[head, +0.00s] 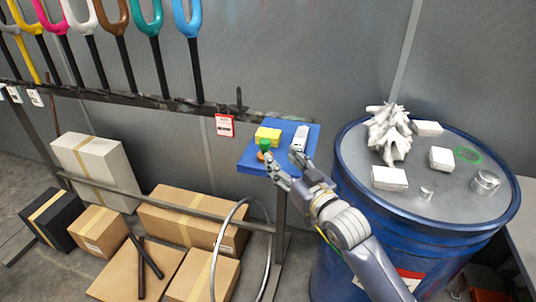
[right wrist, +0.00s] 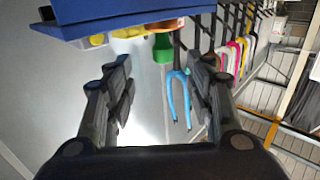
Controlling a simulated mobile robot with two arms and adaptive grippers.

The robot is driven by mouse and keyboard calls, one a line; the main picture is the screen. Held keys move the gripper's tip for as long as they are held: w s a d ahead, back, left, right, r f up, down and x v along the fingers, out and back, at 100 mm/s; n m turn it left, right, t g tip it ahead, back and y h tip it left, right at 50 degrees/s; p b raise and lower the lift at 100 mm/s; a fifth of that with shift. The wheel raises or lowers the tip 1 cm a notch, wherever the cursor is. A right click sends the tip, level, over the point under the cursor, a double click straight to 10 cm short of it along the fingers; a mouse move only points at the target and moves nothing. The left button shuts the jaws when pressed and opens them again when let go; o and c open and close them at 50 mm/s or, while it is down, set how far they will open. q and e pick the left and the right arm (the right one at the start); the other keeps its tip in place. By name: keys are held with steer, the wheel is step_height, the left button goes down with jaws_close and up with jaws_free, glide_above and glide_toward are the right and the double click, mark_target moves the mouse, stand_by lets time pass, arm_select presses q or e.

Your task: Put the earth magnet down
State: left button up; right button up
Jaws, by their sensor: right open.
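My right gripper (head: 290,165) is open at the front edge of a small blue shelf (head: 255,163). On the shelf are a yellow block (head: 268,134), a green piece (head: 264,145) with a bit of orange (head: 262,155) under it, and a grey-white block (head: 300,138). I cannot tell which of these, if any, is the earth magnet. In the right wrist view, which looks upside down, the open fingers (right wrist: 160,95) have nothing between them. The green piece (right wrist: 162,48) shows beyond them, by the shelf (right wrist: 110,12). My left gripper is not in view.
A blue drum (head: 350,190) at right carries white blocks (head: 389,178), a white lumpy mass (head: 390,135), a metal cylinder (head: 486,182) and a green ring (head: 468,155). Coloured forks (head: 190,20) hang on a rack at left. Cardboard boxes (head: 185,220) and a hoop (head: 215,265) are below.

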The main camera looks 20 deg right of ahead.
mark_target(268, 147)
steer(key=w, duration=0.4)
steer(key=shift+a, duration=0.35)
steer(key=shift+w+a+p, duration=0.15)
steer(key=shift+w+p, duration=0.2)
steer(key=shift+p, duration=0.05)
steer(key=w, duration=0.2)
steer(key=w+a+p, duration=0.1)
steer(key=w, duration=0.1)
steer(key=shift+w+a+f, duration=0.1)
steer(key=shift+w+f, duration=0.1)
jaws_close()
